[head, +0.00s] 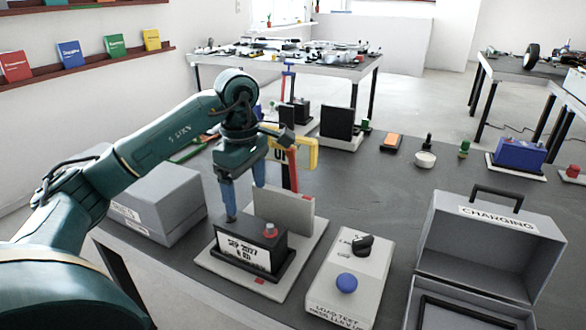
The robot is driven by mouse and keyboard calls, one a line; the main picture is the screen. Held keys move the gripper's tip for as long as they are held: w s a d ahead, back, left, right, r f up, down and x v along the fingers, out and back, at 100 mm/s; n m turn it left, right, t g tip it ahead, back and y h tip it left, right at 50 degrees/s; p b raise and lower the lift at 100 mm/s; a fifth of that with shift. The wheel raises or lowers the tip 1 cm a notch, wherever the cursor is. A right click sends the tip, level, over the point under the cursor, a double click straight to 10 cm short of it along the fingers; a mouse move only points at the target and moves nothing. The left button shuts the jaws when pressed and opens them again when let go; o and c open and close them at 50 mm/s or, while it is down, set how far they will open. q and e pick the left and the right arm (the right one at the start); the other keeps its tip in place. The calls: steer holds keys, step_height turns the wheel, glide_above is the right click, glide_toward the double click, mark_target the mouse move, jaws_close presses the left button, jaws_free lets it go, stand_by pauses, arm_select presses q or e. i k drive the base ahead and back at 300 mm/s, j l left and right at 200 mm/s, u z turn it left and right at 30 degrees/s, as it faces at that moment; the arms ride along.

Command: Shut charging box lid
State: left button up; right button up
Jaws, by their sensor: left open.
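The charging box stands at the right front of the table, cut off by the bottom of the head view. Its grey lid (488,248) is raised open, with a black handle (497,192) and a "CHARGING" label on it. The open base (455,318) shows only in part below the lid. My left gripper (245,201) is open with blue fingers pointing down. It is well to the left of the charging box, over or just behind a black block (247,253) with a white label. I see nothing between the fingers. My right gripper is not in view.
The black block sits on a pale base with an upright grey plate (287,212). A tester box (347,283) with a blue button stands between it and the charging box. A closed grey box (160,202) is at left. Several small items line the back; the table right of centre is clear.

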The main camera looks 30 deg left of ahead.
mark_target(512, 254)
steer(key=k, duration=1)
